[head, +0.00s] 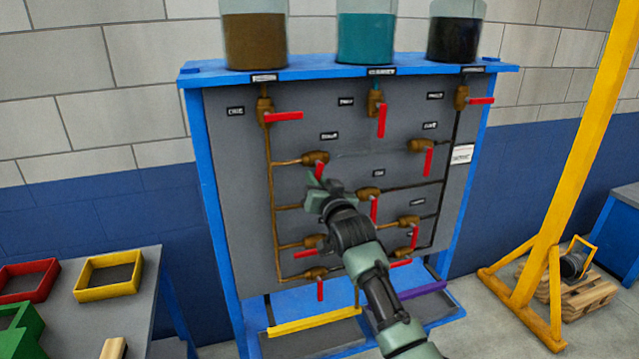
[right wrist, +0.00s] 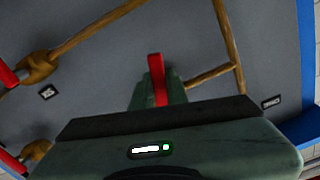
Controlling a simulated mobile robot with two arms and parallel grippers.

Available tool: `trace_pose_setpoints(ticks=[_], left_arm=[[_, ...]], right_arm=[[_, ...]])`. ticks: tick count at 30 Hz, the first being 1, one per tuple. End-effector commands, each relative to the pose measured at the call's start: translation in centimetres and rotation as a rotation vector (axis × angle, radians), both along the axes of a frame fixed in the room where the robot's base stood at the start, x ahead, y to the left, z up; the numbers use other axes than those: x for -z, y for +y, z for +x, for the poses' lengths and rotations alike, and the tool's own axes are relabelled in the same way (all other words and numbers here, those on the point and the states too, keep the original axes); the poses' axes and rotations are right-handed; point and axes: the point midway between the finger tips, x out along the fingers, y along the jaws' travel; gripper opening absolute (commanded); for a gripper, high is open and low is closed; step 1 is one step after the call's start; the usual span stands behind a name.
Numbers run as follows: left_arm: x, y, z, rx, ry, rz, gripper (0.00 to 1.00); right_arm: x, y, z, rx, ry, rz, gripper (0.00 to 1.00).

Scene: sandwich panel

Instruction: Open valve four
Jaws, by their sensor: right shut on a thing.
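A grey valve panel (head: 235,180) with several brass valves and red lever handles stands ahead. The small labels are too blurred to read, so I cannot tell which valve is number four. My right gripper (head: 325,192) is at the panel's left middle, just below a brass valve (head: 315,158). In the right wrist view my right gripper (right wrist: 157,95) is shut on a red handle (right wrist: 155,66), which sticks up between its fingers. The valve body behind the fingers is hidden. A brass pipe (right wrist: 210,76) runs beside the fingers. My left gripper is not in view.
Neighbouring handles stand close by: a red handle (head: 374,208) to the right and one lower left (head: 304,254). Three jars, with brown, teal (head: 366,38) and dark contents, stand on the blue top shelf. A table with bins (head: 108,273) is at left, a yellow post (head: 590,130) at right.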

Motion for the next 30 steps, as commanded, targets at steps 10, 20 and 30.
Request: trace_pose_setpoints(ticks=[10, 20, 30], left_arm=[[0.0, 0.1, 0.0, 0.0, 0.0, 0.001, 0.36], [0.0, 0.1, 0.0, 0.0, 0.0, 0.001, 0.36], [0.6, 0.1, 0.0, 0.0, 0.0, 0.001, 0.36]], right_arm=[[0.0, 0.3, -0.1, -0.001, 0.026, 0.073, 0.0], [0.0, 0.3, -0.1, 0.0, 0.024, 0.071, 0.36], [0.2, -0.2, -1.5, 0.0, 0.022, 0.072, 0.36]])
